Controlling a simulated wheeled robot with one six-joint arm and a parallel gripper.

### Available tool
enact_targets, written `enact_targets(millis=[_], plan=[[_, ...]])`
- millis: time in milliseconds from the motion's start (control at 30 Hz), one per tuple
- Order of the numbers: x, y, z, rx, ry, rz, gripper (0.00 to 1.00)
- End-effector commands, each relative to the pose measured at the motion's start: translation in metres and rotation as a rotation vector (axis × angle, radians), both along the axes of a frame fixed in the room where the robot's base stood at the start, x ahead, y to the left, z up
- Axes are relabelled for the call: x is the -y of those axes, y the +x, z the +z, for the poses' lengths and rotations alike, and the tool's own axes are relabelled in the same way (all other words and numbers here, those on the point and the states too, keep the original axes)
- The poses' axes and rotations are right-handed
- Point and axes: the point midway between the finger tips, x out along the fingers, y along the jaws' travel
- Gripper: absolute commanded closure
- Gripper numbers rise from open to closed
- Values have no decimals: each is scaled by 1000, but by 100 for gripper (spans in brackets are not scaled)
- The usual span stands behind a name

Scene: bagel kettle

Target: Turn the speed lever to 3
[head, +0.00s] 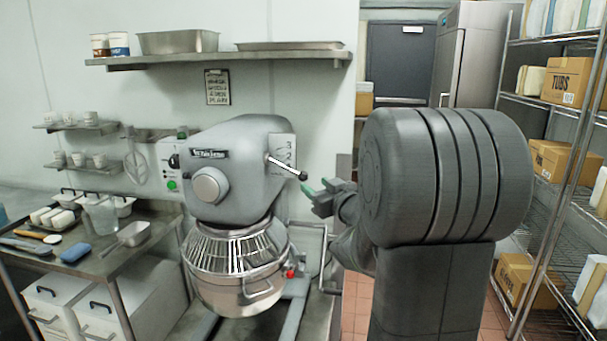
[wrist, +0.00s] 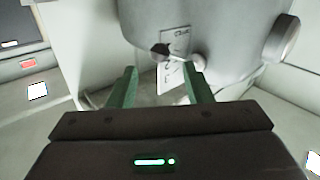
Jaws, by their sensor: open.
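The speed lever (head: 285,167) is a light rod with a dark ball knob (head: 303,175) on the right side of the grey mixer (head: 235,165). It slants down to the right from its pivot, below the 2 on the number plate (head: 287,145), where 3 is at the top. My gripper (head: 320,187) is just right of the knob and slightly lower, apart from it. In the wrist view, my gripper (wrist: 161,78) shows two green fingers spread apart with nothing between them. The knob (wrist: 160,51) appears just beyond the gap between the fingertips.
The mixer's guard and steel bowl (head: 242,280) are below the lever. A side table (head: 150,240) with trays stands at the left. A wire shelf (head: 545,130) with boxes stands at the right. A wall shelf (head: 220,56) hangs above the mixer.

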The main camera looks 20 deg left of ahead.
Motion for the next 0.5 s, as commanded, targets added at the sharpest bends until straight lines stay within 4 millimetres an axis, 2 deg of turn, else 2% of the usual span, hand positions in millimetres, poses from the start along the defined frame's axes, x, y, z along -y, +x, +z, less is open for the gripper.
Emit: enact_targets(millis=[33,200,500], plan=[[-10,6,2,-2,-1,3,55],[-36,25,2,-1,0,1,55],[-61,45,1,-1,-1,-1,55]])
